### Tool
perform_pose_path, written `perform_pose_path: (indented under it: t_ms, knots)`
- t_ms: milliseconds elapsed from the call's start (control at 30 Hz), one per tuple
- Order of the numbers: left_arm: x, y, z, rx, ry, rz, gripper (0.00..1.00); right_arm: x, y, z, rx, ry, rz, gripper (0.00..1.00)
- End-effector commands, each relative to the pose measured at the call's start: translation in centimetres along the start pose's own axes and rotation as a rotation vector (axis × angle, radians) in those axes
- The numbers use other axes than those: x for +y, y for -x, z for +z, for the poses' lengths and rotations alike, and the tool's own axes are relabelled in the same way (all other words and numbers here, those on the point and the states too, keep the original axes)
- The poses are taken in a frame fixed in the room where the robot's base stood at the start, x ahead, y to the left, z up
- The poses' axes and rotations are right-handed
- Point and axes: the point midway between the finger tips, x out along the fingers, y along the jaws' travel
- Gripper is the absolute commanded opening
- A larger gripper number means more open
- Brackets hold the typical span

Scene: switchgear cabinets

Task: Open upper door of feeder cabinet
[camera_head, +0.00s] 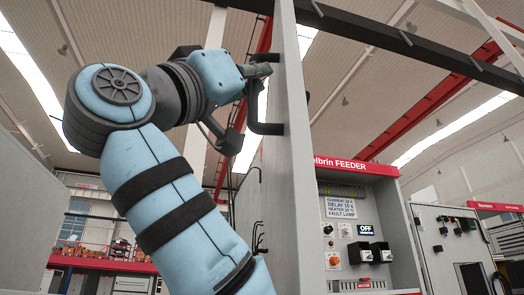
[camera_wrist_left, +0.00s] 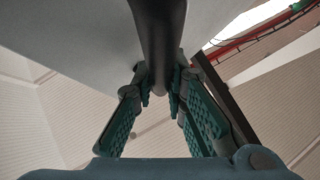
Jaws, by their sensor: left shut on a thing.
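The upper door (camera_head: 290,190) of the feeder cabinet (camera_head: 350,205) is a tall grey panel seen nearly edge-on. It stands swung out from the cabinet front, and the lit interior panel shows to its right. Its dark bar handle (camera_head: 266,128) is on the left face. My left gripper (camera_head: 256,72) is shut on the handle near its upper part. In the left wrist view, the dark handle (camera_wrist_left: 154,35) runs down between the two green-padded fingers (camera_wrist_left: 160,85), with the grey door face (camera_wrist_left: 80,50) behind. My right gripper is not in view.
The cabinet's red sign (camera_head: 355,166) reads FEEDER, above an OFF display (camera_head: 365,229) and knobs. Another grey cabinet (camera_head: 450,240) stands at the right. A grey panel (camera_head: 25,210) fills the left edge. Dark and red beams cross overhead.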

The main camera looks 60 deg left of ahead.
Motion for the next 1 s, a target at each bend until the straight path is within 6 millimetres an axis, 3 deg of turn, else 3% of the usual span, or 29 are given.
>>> perform_pose_path:
  t_ms: [333, 367, 400, 733, 867, 1000]
  knots:
    - [0.2, -0.2, 0.1, 0.002, 0.007, 0.008, 0.0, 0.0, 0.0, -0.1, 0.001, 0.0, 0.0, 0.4]
    - [0.2, -0.2, 0.1, 0.002, 0.007, 0.008, 0.17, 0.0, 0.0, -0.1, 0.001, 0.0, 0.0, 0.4]
    - [0.2, -0.2, 0.1, 0.002, 0.007, 0.008, 0.21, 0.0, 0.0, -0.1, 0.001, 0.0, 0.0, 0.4]
    - [0.1, 0.1, 0.1, 0.003, 0.005, 0.005, 0.21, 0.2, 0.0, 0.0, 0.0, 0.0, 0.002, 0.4]
    - [0.1, 2.2, 0.0, 0.005, 0.005, 0.005, 0.21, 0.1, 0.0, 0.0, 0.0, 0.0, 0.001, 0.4]
    - [0.1, 6.1, 0.0, 0.007, 0.005, 0.005, 0.21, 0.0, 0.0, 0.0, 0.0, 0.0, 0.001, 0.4]
